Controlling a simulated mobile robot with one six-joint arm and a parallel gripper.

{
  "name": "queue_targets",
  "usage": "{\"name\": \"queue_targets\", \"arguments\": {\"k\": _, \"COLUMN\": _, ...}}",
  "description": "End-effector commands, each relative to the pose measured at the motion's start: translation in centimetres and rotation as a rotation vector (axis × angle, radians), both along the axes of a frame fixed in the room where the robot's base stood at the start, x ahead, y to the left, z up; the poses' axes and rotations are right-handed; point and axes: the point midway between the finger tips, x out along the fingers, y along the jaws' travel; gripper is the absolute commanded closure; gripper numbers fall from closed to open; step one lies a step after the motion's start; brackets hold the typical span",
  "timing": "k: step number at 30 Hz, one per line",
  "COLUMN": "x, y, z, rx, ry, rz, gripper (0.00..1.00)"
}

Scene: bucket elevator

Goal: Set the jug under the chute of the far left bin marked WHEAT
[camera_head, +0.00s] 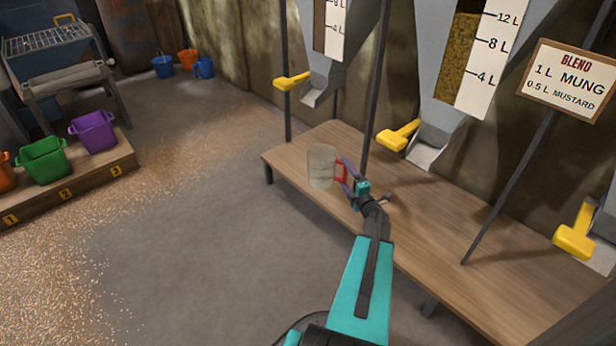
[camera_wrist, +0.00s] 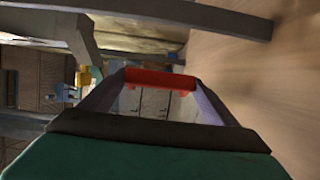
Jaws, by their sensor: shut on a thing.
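The jug (camera_head: 321,167) is a clear cup with a red handle (camera_head: 341,171). My gripper (camera_head: 349,174) is shut on the jug's handle, to the right of the jug, over the left part of the wooden bench. In the wrist view the red handle (camera_wrist: 160,78) lies between the fingertips, with the clear jug wall behind it. The leftmost bin (camera_head: 333,30) has a scale strip, a yellow lever (camera_head: 291,82) and a metal chute (camera_head: 322,90). The jug appears below that chute in the picture; whether it touches the bench is unclear. No WHEAT mark is readable.
The wooden bench (camera_head: 420,215) runs under the bins, with dark posts, one (camera_head: 376,85) close behind my gripper. A second bin's chute (camera_head: 432,145) stands to the right. A BLEND sign (camera_head: 572,80) hangs at right. Buckets stand on a low step (camera_head: 75,190) at left.

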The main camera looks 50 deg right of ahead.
Motion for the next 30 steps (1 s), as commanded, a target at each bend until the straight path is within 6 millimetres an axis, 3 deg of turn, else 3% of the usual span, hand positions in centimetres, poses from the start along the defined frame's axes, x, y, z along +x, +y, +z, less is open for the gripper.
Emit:
{"name": "queue_targets", "arguments": {"k": 3, "x": -0.7, "y": -0.7, "z": -0.9, "rx": 0.0, "ry": -0.001, "rz": -0.017, "gripper": 0.5}}
{"name": "queue_targets", "arguments": {"k": 17, "x": -0.5, "y": -0.9, "z": -1.0, "rx": -0.001, "ry": -0.002, "rz": -0.02, "gripper": 0.5}}
{"name": "queue_targets", "arguments": {"k": 23, "x": 1.5, "y": -1.9, "z": -1.3, "rx": -0.002, "ry": -0.002, "rz": -0.019, "gripper": 0.5}}
{"name": "queue_targets", "arguments": {"k": 30, "x": 5.2, "y": -3.6, "z": -1.8, "rx": -0.002, "ry": -0.002, "rz": -0.018, "gripper": 0.5}}
